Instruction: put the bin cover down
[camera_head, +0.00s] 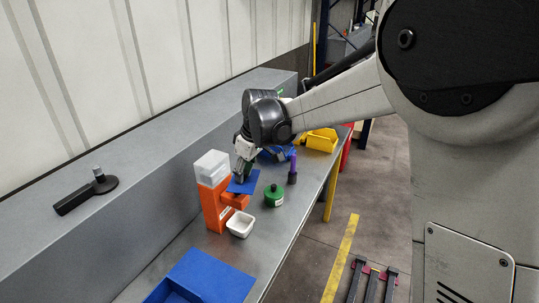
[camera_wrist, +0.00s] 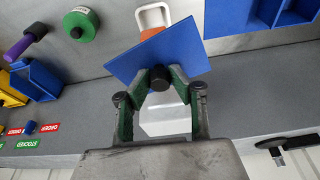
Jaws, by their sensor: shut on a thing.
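The bin cover (camera_head: 244,183) is a flat blue square plate with a black knob (camera_wrist: 160,78). My gripper (camera_wrist: 160,82) is shut on the knob, with a green-padded finger on each side of it. In the head view my gripper (camera_head: 243,170) points down and holds the cover, tilted in the picture, beside and partly in front of an orange stand. A blue bin (camera_head: 208,276) sits at the near end of the bench; its compartments show at the top right of the wrist view (camera_wrist: 268,12). The cover is apart from this bin.
The orange stand (camera_head: 214,208) carries a pale box (camera_head: 212,167). A yellow bin (camera_head: 321,140) is farther back. A black tool (camera_head: 87,193) lies on the grey ledge.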

